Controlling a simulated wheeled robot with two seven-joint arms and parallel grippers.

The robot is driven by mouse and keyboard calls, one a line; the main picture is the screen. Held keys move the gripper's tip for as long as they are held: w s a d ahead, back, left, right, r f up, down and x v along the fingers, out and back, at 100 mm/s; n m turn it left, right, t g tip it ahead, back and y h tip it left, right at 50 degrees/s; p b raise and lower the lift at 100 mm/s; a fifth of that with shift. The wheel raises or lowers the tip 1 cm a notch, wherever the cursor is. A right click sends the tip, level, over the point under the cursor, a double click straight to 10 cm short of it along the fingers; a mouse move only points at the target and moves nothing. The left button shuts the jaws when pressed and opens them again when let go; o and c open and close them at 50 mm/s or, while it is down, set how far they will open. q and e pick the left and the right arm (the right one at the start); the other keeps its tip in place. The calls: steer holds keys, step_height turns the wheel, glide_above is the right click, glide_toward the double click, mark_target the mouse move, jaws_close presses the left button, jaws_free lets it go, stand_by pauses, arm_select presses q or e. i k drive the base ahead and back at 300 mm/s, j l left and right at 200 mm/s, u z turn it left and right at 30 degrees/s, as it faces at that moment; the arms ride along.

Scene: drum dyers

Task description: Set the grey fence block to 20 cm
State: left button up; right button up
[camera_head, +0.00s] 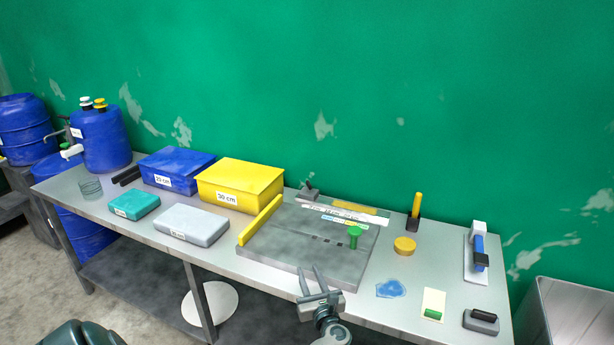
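A grey cutting board (290,248) lies on the table, with a yellow bar (260,220) along its left edge and a green knob (354,233) standing on it. A white ruler strip (345,214) runs along the board's back; its marks are too small to read. A small grey block with a dark knob (309,191) sits at the strip's left end; it looks like the fence block, but I cannot tell its setting. My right gripper is not in view.
A yellow box (240,181) marked 30 cm, a blue box (178,168), a teal box (134,205) and a grey box (190,225) stand left. A yellow disc (404,245), blue patch (391,288) and black-handled grey block (481,321) lie right. The green wall closes the back.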

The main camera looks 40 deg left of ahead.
mark_target(311, 197)
steer(key=i+j, duration=1.25)
steer(key=j, duration=0.25)
